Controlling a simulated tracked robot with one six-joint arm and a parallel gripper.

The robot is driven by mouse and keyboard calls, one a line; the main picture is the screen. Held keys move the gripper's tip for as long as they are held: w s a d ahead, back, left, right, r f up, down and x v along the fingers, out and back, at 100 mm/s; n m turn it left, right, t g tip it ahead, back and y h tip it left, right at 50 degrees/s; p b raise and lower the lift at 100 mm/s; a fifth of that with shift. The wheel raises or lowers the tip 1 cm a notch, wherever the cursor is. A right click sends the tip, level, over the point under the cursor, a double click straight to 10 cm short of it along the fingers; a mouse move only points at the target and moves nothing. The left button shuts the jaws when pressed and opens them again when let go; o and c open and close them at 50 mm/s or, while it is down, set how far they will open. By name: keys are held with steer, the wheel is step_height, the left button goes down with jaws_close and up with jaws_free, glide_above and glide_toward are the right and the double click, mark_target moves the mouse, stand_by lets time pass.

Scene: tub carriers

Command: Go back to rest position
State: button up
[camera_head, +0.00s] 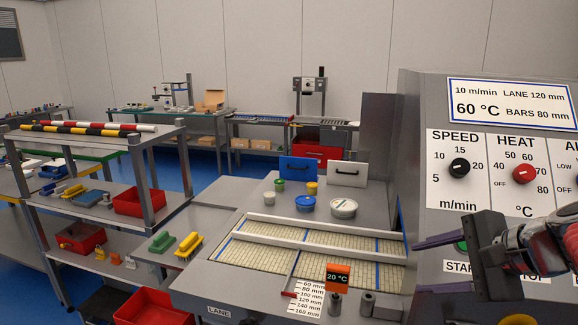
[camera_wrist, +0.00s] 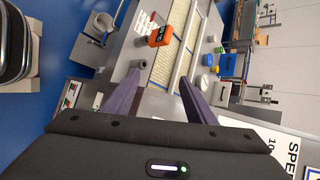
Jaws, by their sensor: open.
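My gripper (camera_head: 418,266) is at the right of the head view, in front of the lower part of the control panel (camera_head: 440,195). Its two purple fingers are spread apart and point left, with nothing between them. A green button (camera_head: 461,247) labelled START is partly hidden behind the gripper and fingers. The label to its right is largely covered by my arm. In the wrist view the open fingers (camera_wrist: 160,78) reach toward the conveyor lane and the orange temperature display (camera_wrist: 160,37), with no object held.
The panel has a black SPEED knob (camera_head: 460,168) and a red HEAT knob (camera_head: 524,174). The belt lane (camera_head: 300,262) runs left of the panel; its display (camera_head: 337,277) reads 20 °C. Tubs (camera_head: 343,208) stand behind it. A shelf cart (camera_head: 95,139) with red bins is at left.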

steer(key=s+a+f+n+g+h, duration=0.2)
steer(key=s+a+f+n+h, duration=0.3)
steer(key=s+a+f+n, duration=0.5)
steer(key=s+f+n, duration=0.1)
steer(key=s+n, duration=0.1)
steer(key=n, duration=0.4)
steer(key=shift+s+a+f+n+g, duration=0.35)
steer(key=shift+s+a+n+g, duration=0.05)
steer(key=shift+d, duration=0.1)
